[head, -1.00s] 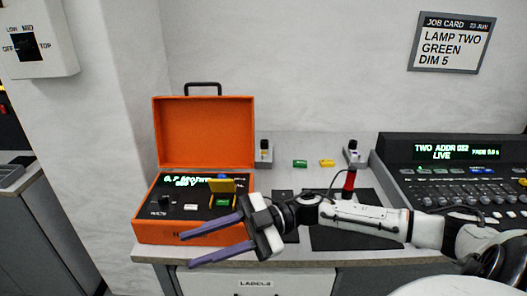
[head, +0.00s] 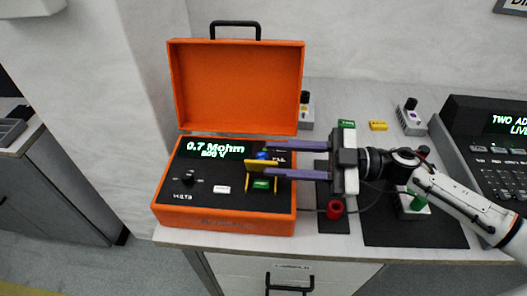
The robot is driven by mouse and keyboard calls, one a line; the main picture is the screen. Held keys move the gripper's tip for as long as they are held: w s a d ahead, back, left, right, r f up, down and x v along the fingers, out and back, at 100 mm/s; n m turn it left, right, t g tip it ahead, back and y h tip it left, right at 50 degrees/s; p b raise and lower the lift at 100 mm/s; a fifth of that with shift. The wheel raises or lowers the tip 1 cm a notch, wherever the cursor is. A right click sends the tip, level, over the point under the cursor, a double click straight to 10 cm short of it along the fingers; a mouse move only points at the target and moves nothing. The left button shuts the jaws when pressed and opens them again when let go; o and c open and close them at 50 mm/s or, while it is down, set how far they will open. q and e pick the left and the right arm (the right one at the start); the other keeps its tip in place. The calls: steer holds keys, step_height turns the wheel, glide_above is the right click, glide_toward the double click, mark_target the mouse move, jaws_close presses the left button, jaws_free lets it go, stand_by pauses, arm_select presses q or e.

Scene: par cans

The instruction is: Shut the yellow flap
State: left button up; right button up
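The yellow flap (head: 259,167) stands raised on the black panel of the open orange case (head: 225,222), behind a green button (head: 262,185). My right gripper (head: 269,157) reaches in from the right over the panel, with its two purple fingers apart and nothing held. The tip of the nearer finger is at the flap's right edge; I cannot tell whether it touches. The farther finger lies behind the flap, near a blue knob (head: 263,155). My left gripper is out of view.
The case's lid (head: 238,85) stands open at the back. The panel display (head: 216,150) reads 0.7 Mohm. A red ring-like object (head: 335,209) and a cable lie right of the case. A lighting console (head: 490,150) stands at far right.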

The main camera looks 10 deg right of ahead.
mark_target(262, 157)
steer(key=x, duration=0.4)
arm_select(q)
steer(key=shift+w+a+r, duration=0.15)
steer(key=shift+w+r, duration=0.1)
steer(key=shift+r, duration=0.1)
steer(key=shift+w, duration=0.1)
arm_select(e)
steer(key=shift+c, duration=1.1)
jaws_close()
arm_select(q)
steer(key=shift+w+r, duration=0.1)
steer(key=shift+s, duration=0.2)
arm_select(e)
steer(key=shift+w, duration=0.1)
